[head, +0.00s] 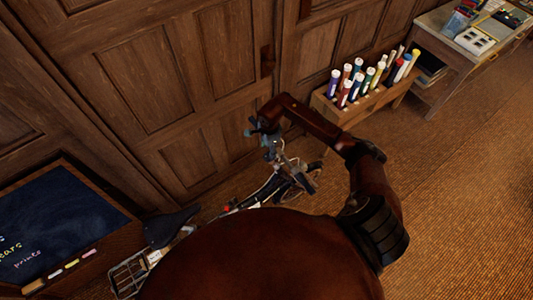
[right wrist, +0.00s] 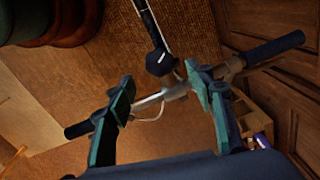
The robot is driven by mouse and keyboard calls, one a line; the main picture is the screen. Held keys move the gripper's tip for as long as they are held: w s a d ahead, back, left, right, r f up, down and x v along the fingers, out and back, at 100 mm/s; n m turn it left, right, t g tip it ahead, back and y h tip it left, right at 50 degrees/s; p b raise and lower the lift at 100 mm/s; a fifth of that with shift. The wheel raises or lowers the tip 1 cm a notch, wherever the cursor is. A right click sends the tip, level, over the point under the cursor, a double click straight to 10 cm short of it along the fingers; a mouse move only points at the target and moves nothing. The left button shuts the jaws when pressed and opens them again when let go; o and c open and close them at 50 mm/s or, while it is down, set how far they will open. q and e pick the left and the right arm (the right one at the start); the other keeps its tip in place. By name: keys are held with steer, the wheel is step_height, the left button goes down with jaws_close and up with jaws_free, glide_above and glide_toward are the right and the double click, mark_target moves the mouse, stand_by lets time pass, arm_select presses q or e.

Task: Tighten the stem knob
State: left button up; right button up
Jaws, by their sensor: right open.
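The stem knob (right wrist: 160,62) is a dark round cap with a small white mark, seen in the right wrist view on the bicycle's stem. The handlebar (right wrist: 148,103) with dark grips runs slantwise behind the fingers. My right gripper (right wrist: 159,76) is open, with one finger on each side of the knob in the picture. I cannot tell how far apart they are in depth, and no contact shows. In the head view my right gripper (head: 268,143) is above the front of the bicycle (head: 262,192); the knob cannot be made out there. My left gripper is not in view.
Wooden panel doors (head: 165,95) stand close behind the bicycle. A wooden rack (head: 345,108) of coloured tubes and a workbench (head: 458,45) are at the right. The saddle (head: 172,228) and a chalkboard (head: 55,225) are at the lower left. The floor at right is clear.

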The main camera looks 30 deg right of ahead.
mark_target(268, 156)
step_height(268, 156, down, 4)
steer(key=shift+r+p, duration=0.1)
steer(key=shift+p, duration=0.45)
steer(key=shift+w+f, duration=0.15)
steer(key=shift+f, duration=0.7)
steer(key=shift+c, duration=0.5)
steer(key=c, duration=1.1)
steer(key=shift+o, duration=0.2)
